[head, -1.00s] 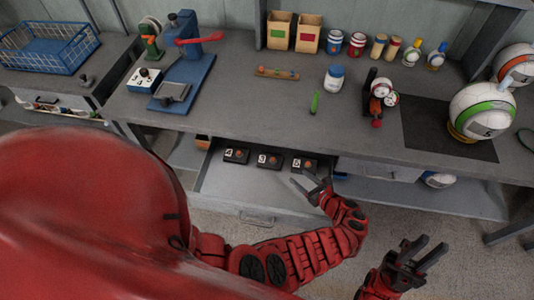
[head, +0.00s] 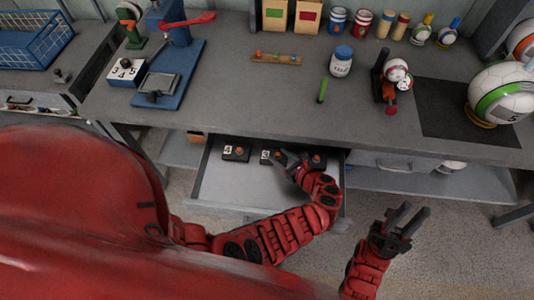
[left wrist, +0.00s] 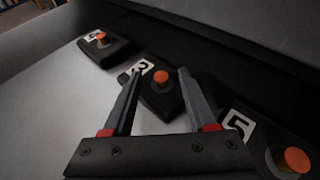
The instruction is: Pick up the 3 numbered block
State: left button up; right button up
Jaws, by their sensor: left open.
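The 3 numbered block (head: 266,157) is a dark block with an orange knob and a white label in the open drawer, partly hidden behind my left gripper (head: 284,158). In the left wrist view the 3 block (left wrist: 164,101) lies ahead, between the open fingertips of my left gripper (left wrist: 159,76). I cannot tell whether they touch it. The 4 block (head: 236,154) lies to its left, also in the left wrist view (left wrist: 104,50). The 5 block (left wrist: 275,150) lies to its right, near the right finger. My right gripper (head: 404,222) is open and empty, right of the drawer.
The drawer (head: 225,185) is pulled out below the workbench (head: 260,112), whose edge overhangs the blocks. A blue press (head: 172,75) and a white box marked 3 4 5 (head: 125,73) stand on the bench. The drawer's front part is bare.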

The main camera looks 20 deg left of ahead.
pick_arm(q)
jog(key=shift+w+a+f, duration=0.15)
jog(key=shift+w+a, duration=0.05)
jog(key=shift+s+d+r, duration=0.2)
jog(key=shift+d, duration=0.1)
jog(key=shift+c, duration=0.6)
jog(key=shift+d, duration=0.1)
jog(key=shift+c, duration=1.1)
grip_shut()
jog(key=shift+r, duration=0.15)
